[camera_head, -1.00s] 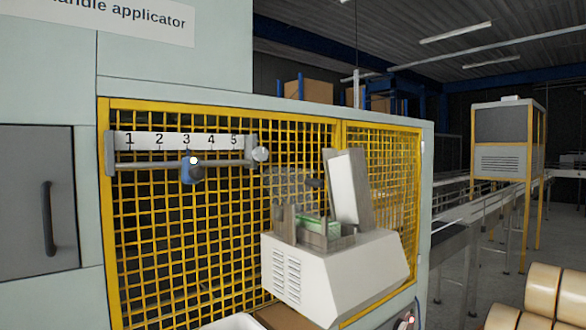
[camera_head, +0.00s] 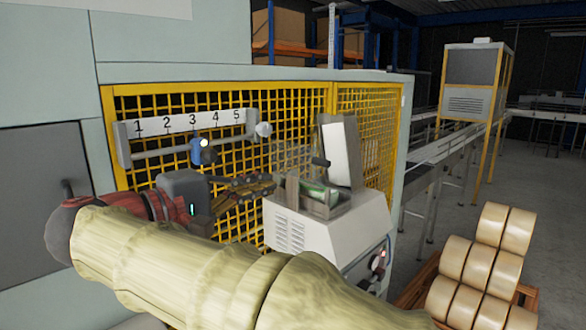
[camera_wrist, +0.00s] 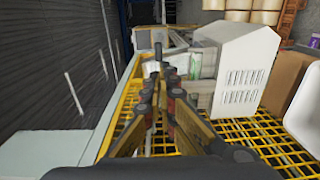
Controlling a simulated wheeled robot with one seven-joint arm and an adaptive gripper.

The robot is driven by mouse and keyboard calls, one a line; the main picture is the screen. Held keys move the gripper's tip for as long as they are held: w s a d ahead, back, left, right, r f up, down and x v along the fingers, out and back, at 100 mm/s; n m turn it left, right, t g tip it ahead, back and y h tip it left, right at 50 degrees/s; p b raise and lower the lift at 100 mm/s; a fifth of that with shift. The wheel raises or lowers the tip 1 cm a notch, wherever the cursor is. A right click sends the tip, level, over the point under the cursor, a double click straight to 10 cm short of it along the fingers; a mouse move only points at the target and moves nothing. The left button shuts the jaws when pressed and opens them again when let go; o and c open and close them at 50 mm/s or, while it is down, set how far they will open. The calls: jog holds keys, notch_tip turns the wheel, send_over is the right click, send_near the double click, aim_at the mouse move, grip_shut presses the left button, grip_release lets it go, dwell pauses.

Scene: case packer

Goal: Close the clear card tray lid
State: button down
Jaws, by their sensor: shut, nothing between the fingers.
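The card tray (camera_head: 328,210) sits on top of the white machine housing and holds green cards (camera_head: 316,190). The clear lid (camera_head: 292,158) is hard to see against the yellow mesh; it appears raised at the tray's left, with a dark handle (camera_head: 320,162) near it. My gripper (camera_head: 272,186) is shut and empty, just left of the tray and apart from the handle in the head view. In the wrist view, the closed fingertips (camera_wrist: 161,76) point towards the tray area, with a dark upright peg beyond them. Whether the fingers touch the lid cannot be told.
A grey upright panel with a white face (camera_head: 337,155) stands behind the tray. The white housing (camera_head: 300,235) lies right of my fingers. Yellow mesh (camera_head: 140,100) and a numbered rail (camera_head: 190,122) with a blue slider (camera_head: 197,152) are close behind my arm.

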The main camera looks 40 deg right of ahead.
aim_at(321, 164)
jog(key=d, duration=0.4)
jog(key=d+p, duration=0.1)
jog(key=d, duration=0.4)
jog(key=w+d+p, duration=0.1)
jog(key=d, duration=0.4)
jog(key=shift+d+f, duration=0.1)
jog(key=shift+f, duration=0.2)
jog(key=shift+r+p, duration=0.1)
jog(key=shift+p, duration=0.3)
jog(key=shift+d+r+y+p, duration=0.25)
jog(key=shift+y+p, duration=0.15)
jog(key=shift+p, duration=0.05)
